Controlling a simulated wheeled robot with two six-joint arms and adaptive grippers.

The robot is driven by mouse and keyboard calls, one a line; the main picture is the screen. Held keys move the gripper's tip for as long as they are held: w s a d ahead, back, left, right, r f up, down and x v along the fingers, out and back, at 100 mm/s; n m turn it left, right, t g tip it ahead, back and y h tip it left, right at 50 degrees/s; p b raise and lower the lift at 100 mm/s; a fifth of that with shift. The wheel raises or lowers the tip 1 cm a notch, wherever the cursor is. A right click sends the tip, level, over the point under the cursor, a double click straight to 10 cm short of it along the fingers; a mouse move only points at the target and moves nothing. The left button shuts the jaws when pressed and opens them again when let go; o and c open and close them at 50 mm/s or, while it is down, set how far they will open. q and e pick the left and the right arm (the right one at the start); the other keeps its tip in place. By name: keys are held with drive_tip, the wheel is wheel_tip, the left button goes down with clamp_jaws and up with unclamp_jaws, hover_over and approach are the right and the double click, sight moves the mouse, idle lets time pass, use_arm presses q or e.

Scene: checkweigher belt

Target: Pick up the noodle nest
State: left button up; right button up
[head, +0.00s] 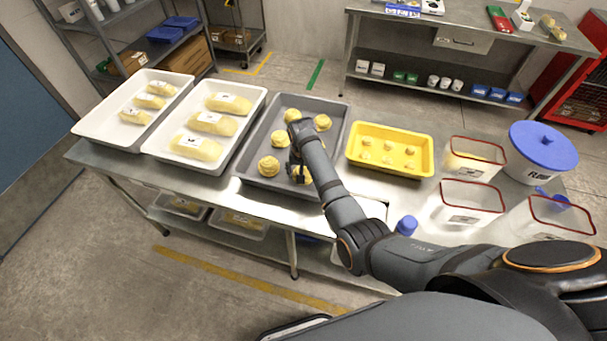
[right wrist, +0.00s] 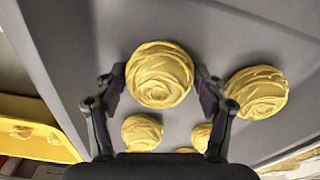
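Several round yellow noodle nests sit in a grey tray (head: 340,112). My right gripper (head: 296,170) is over the near part of this tray. In the right wrist view the right gripper (right wrist: 160,82) is spread wide, with one noodle nest (right wrist: 160,75) between its fingertips. I cannot tell whether the fingers touch it. In the head view this nest (head: 301,176) is partly hidden by my right arm. Another nest (head: 268,166) lies to its left, also in the wrist view (right wrist: 256,92). More nests (head: 280,138) lie farther back. My left gripper is not in view.
Two white trays (head: 256,100) with long yellow pieces stand left of the grey tray. A yellow tray (head: 428,150) with small pieces is at its right. Clear red-rimmed containers (head: 470,203) and a blue-lidded tub (head: 545,148) stand farther right.

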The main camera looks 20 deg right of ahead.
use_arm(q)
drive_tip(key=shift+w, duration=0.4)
use_arm(e)
drive_tip(key=c, duration=0.6)
drive_tip(key=shift+o, duration=0.2)
drive_tip(key=shift+w+r, duration=0.1)
drive_tip(key=shift+r, duration=0.35)
drive_tip(key=r, duration=0.2)
drive_tip(key=d+r+b, duration=0.1)
drive_tip(key=shift+s+r, duration=0.25)
drive_tip(key=shift+s, duration=0.15)
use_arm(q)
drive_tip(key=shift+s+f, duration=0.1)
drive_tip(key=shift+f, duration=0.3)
use_arm(e)
drive_tip(key=s+d+r, duration=0.6)
drive_tip(key=s+d, duration=0.3)
drive_tip(key=shift+r, duration=0.3)
